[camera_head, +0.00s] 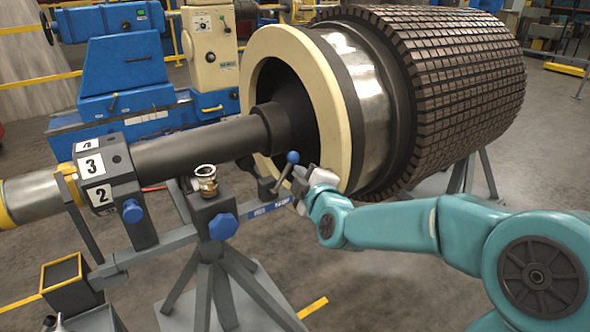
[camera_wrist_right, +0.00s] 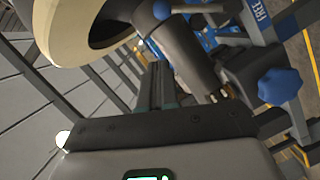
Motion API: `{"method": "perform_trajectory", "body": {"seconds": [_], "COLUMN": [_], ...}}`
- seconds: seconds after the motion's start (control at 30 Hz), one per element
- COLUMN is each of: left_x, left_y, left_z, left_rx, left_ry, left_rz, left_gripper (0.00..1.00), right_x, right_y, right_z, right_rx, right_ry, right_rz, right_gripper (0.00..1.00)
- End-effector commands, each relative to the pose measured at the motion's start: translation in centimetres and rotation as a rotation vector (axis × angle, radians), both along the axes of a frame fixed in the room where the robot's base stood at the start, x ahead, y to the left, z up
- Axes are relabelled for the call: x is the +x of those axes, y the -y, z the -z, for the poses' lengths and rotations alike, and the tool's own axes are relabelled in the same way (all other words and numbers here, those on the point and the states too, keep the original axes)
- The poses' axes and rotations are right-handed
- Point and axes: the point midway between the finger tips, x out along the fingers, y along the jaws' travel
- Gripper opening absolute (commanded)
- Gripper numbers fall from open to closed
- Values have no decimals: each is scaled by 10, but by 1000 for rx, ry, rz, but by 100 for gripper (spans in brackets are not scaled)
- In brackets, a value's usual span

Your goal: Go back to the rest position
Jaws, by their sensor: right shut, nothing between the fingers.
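My right arm (camera_head: 400,226) is teal and reaches in from the right in the head view. My right gripper (camera_head: 300,186) is beside the blue-ball lever (camera_head: 292,158) on the stand, in front of the rotor's cream ring. In the wrist view my right gripper (camera_wrist_right: 158,86) has its dark fingers together with nothing between them. The lever's blue ball (camera_wrist_right: 161,9) shows beyond the fingertips; I cannot tell whether they touch the lever. My left gripper does not show.
The large rotor (camera_head: 440,90) rests on stands behind my gripper. A blue machine (camera_head: 125,75) stands at back left.

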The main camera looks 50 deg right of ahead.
Motion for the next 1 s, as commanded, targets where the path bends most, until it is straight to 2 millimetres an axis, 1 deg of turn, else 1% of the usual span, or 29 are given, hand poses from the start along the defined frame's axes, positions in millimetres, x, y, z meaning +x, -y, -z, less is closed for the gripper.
{"method": "perform_trajectory", "body": {"seconds": [0.1, 0.2, 0.67, 0.73, 0.77, 0.83, 0.87, 0.9, 0.97, 1.0], "left_x": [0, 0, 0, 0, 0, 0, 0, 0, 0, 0], "left_y": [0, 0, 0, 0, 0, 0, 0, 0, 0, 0], "left_z": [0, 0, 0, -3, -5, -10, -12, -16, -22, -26], "left_rx": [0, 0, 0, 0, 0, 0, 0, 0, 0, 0], "left_ry": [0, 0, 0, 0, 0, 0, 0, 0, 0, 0], "left_rz": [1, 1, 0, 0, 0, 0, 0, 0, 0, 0], "left_gripper": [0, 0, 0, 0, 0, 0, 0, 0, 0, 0], "right_x": [-7, -9, -9, -7, -4, 9, 16, 25, 37, 42], "right_y": [-4, -6, -7, -10, -13, -24, -31, -44, -68, -87], "right_z": [-1, -1, -1, -4, -1, 16, 28, 48, 85, 113], "right_rx": [1, 1, 0, 1, 6, 28, 41, 62, 96, 119], "right_ry": [0, -1, -1, 0, -9, -49, -76, -122, -206, -270], "right_rz": [0, 1, 0, -7, -16, -49, -68, -100, -157, -201], "right_gripper": [0, 0, 0, 0, 0, 0, 0, 0, 0, 0]}}
